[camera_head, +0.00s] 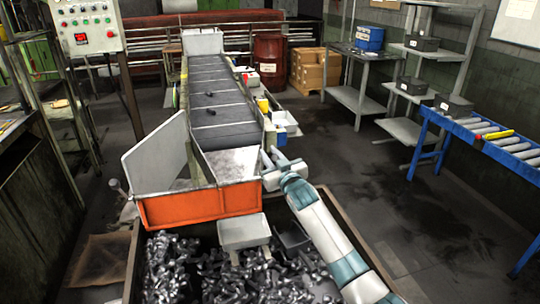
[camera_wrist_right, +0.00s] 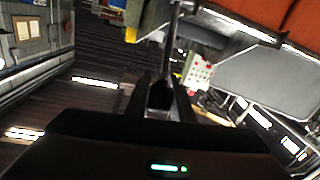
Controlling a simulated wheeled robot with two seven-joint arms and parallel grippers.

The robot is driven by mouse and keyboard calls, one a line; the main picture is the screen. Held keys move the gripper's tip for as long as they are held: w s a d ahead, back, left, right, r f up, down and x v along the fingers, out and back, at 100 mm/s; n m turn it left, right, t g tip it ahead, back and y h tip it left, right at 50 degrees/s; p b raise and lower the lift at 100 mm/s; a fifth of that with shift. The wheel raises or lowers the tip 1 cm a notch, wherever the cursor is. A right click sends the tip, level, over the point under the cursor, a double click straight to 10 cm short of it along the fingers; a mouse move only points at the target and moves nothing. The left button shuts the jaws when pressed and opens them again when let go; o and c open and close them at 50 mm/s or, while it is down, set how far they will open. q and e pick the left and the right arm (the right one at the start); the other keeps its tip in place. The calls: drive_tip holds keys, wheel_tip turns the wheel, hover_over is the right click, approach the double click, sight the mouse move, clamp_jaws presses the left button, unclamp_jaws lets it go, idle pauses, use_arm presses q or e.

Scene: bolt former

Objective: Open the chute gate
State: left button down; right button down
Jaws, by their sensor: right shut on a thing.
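The chute (camera_head: 228,162) is a grey metal trough with an orange front panel (camera_head: 200,207), at the lower end of the conveyor. I cannot make out which part is the gate. My right gripper (camera_head: 268,158) is at the right side of the chute, close to its edge. In the right wrist view my right gripper (camera_wrist_right: 163,95) is shut on a thin dark bar (camera_wrist_right: 174,42), which looks like a handle. Its lower end is hidden between the fingers. My left gripper is not in view.
A bin of bolts (camera_head: 240,282) lies below the chute. The conveyor (camera_head: 215,92) runs back with a few dark pieces on it. A roller table (camera_head: 480,135) and shelves (camera_head: 405,130) stand at right, with open floor between. A control panel (camera_head: 85,25) is at upper left.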

drive_tip(key=shift+r, duration=0.1)
drive_tip(key=shift+w+r+g+p, duration=0.3)
drive_tip(key=shift+w+g+p, duration=0.1)
drive_tip(key=shift+p, duration=0.55)
drive_tip(key=w+a+f+g+h, duration=0.1)
drive_tip(key=w+g, duration=0.5)
drive_tip(key=shift+a+m+h+p, duration=0.15)
drive_tip(key=shift+m+h+p, duration=0.15)
drive_tip(key=shift+p, duration=0.15)
drive_tip(key=shift+w, duration=0.15)
drive_tip(key=c, duration=1.6)
unclamp_jaws()
drive_tip(key=shift+o, duration=0.2)
drive_tip(key=shift+r, duration=0.1)
